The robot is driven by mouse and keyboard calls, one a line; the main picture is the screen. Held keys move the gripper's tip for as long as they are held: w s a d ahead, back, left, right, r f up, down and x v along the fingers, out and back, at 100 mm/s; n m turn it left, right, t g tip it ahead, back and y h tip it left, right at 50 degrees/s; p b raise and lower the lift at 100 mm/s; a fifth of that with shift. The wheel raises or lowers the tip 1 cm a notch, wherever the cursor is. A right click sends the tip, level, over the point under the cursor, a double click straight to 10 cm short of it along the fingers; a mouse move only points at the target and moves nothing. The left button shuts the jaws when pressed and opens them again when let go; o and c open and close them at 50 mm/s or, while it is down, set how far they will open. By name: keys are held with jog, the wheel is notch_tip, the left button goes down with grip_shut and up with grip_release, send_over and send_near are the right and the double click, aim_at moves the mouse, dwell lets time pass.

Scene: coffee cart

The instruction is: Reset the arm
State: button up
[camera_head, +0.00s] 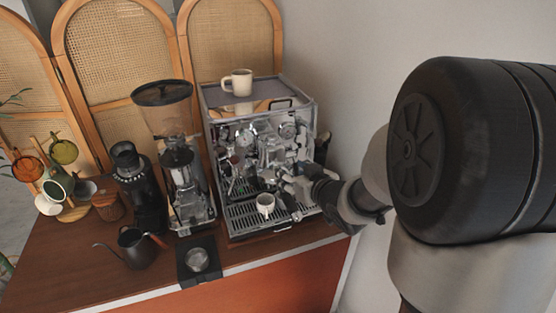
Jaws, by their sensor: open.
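My arm reaches in from the right. My gripper (290,182) is at the front of the silver espresso machine (306,100), at the height of its group head. The fingers are small in view and overlap the machine's shiny metal parts. I cannot tell whether they touch any of these parts. I see nothing clearly held. A small white cup (265,204) stands upright on the drip tray (240,222), below and to the left of my gripper.
A beige mug (238,83) stands on top of the machine. To the left are a grinder (165,95), a black grinder (140,185), a dark kettle (136,249) and a cup tree (60,180). A black stand with a metal cup (198,260) sits at the counter's front edge. The wall is close on the right.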

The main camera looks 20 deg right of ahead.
jog(key=s+a+g+b, duration=0.1)
jog(key=s+a+g, duration=0.2)
jog(key=s, duration=0.7)
jog(key=s+a+g+b, duration=0.1)
jog(key=s+a+g, duration=0.2)
jog(key=s, duration=0.7)
jog(key=s+a+g+h+b, duration=0.1)
jog(key=s+a+g, duration=0.2)
jog(key=s, duration=0.7)
jog(key=shift+s+a+m, duration=0.15)
jog(key=shift+a+m, duration=0.25)
jog(key=shift+a, duration=0.5)
